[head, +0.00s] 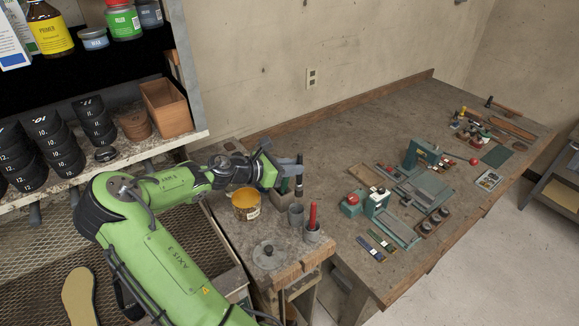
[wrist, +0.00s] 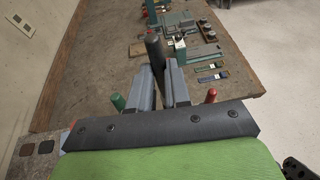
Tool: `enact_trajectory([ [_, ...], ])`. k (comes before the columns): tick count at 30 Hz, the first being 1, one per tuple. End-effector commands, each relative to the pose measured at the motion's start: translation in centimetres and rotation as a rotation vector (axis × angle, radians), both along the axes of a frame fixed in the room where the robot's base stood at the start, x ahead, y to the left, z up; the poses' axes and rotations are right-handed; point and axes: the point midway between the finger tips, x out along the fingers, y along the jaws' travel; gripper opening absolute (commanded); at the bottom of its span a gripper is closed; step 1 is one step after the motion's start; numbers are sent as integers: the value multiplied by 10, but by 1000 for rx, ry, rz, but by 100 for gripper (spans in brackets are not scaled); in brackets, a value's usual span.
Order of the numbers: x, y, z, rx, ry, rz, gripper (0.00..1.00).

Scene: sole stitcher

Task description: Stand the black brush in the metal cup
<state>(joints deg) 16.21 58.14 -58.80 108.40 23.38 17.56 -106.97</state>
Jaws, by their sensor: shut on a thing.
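My gripper (head: 288,163) is shut on the black brush (head: 299,182), which hangs roughly upright below the fingers in the head view. In the wrist view the dark brush (wrist: 155,48) shows between the two grey fingers of the gripper (wrist: 164,78). The cup's inside is too small to tell. The cup is not clearly visible in the wrist view.
A second grey cup (head: 312,235) beside it holds a red-handled tool (head: 312,214). An orange-filled tin (head: 245,205) and a round grey lid (head: 267,255) are on the same bench. Green machines (head: 424,151) and tools occupy the larger workbench (head: 330,130).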

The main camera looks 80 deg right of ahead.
Motion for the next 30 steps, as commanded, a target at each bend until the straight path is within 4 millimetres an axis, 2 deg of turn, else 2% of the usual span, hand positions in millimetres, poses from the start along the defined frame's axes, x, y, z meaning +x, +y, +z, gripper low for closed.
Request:
enact_trajectory([
  [1, 0, 0, -8, 0, 0, 1, 0],
  [6, 1, 0, -22, 0, 0, 1, 0],
  [30, 1, 0, -77, 1, 0, 1, 0],
])
